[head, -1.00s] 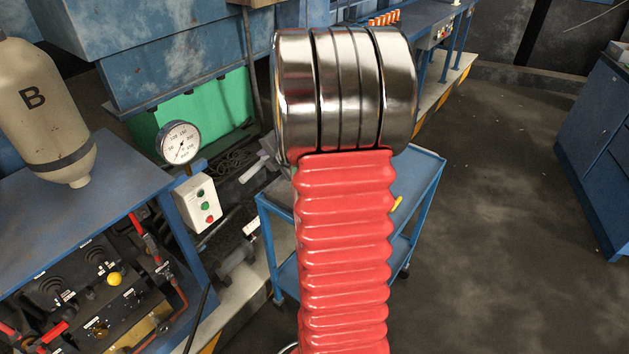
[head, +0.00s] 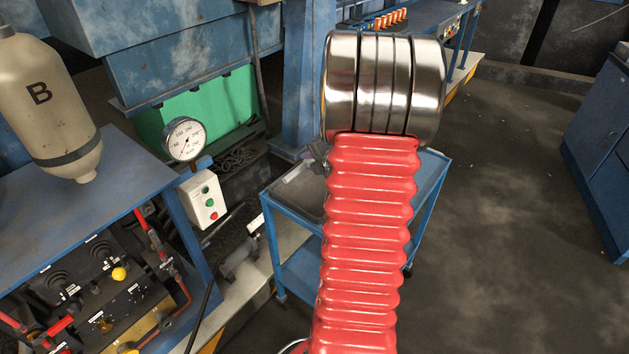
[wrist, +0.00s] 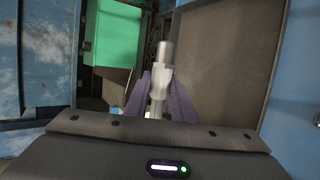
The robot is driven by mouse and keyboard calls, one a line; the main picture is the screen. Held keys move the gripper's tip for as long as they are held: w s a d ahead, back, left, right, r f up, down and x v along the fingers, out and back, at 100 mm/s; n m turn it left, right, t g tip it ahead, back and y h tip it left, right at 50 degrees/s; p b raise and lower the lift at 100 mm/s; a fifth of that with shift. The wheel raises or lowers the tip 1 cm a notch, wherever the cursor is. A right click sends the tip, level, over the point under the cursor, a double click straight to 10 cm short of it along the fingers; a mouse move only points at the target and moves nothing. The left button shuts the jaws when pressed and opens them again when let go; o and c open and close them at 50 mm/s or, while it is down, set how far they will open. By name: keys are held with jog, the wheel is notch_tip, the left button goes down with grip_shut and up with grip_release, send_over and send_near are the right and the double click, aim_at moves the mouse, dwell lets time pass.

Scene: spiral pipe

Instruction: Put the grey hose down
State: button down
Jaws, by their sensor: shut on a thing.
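In the wrist view my gripper (wrist: 158,92) has its two purple-grey fingers closed on a pale grey, stepped cylindrical piece, the grey hose (wrist: 161,66). The hose points away from my gripper, and only this end of it shows. In the head view my red ribbed arm with its metal joint hides most of my gripper. A small dark part of my gripper (head: 314,157) shows left of the arm, over the blue cart (head: 436,196). I cannot tell whether the hose touches the cart top.
A control bench (head: 110,185) with tank B (head: 50,110), a pressure gauge (head: 185,139) and a button box (head: 206,198) stands left. A green bin (head: 208,105) is behind. The floor right is open.

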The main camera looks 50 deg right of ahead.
send_over(311, 192)
jog(key=shift+w+f, duration=0.2)
jog(key=shift+f, duration=2.2)
jog(key=shift+f, duration=1.85)
jog(key=c, duration=1.8)
grip_release()
jog(key=shift+s+f, duration=0.1)
jog(key=shift+s, duration=0.1)
jog(key=v, duration=1.2)
jog(key=shift+d, duration=0.1)
